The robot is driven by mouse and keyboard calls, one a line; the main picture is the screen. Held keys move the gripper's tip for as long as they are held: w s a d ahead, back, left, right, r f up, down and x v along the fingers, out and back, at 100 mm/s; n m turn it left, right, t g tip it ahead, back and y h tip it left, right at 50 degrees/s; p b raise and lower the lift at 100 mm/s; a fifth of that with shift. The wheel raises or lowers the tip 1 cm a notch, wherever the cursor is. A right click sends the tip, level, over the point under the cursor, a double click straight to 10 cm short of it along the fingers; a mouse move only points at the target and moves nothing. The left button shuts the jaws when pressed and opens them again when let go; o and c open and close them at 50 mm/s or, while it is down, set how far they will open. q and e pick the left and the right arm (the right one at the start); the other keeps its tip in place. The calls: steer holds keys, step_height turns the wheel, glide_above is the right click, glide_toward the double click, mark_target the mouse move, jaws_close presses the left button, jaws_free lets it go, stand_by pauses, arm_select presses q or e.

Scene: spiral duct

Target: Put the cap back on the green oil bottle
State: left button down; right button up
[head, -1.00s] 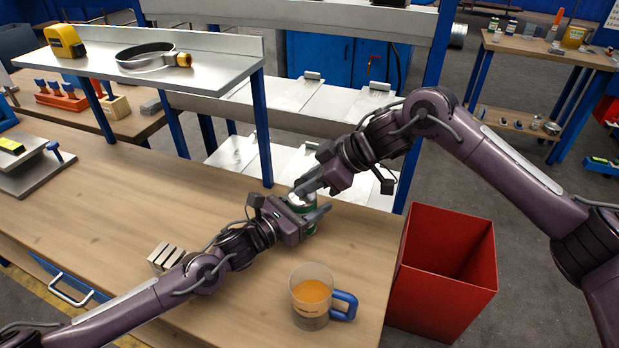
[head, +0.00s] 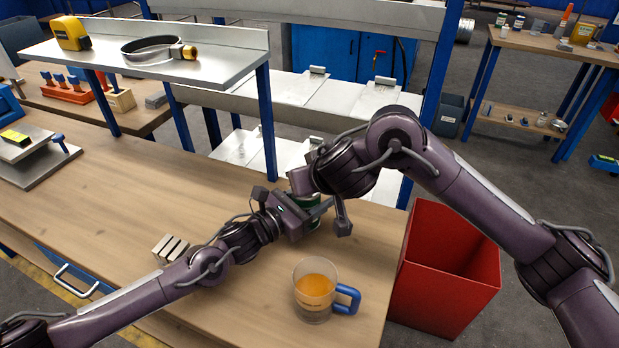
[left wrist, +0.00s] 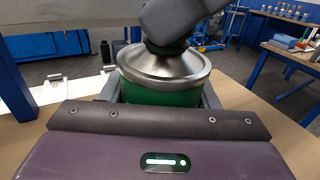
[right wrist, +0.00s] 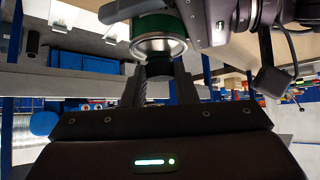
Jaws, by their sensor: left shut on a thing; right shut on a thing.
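The green oil bottle (head: 313,212) stands upright near the table's right edge, mostly hidden by my arms in the head view. In the left wrist view its green body (left wrist: 160,96) and silver, sloping top show. My left gripper (head: 311,208) is shut around its body. My right gripper (head: 303,181) is above the bottle, its fingers pointing down at the neck. In the right wrist view it is shut on a small dark piece (right wrist: 158,67), apparently the cap, right at the silver top (right wrist: 160,45). Whether the cap is seated on the neck is hidden.
A glass mug (head: 314,290) with orange liquid and a blue handle stands at the table's front. A red bin (head: 445,270) stands off the right edge. Grey metal blocks (head: 171,248) lie beside my left arm. A raised metal shelf (head: 210,62) stands behind.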

steer(key=o, duration=1)
steer(key=shift+r, duration=0.1)
steer(key=shift+r, duration=2.15)
steer(key=shift+c, duration=0.4)
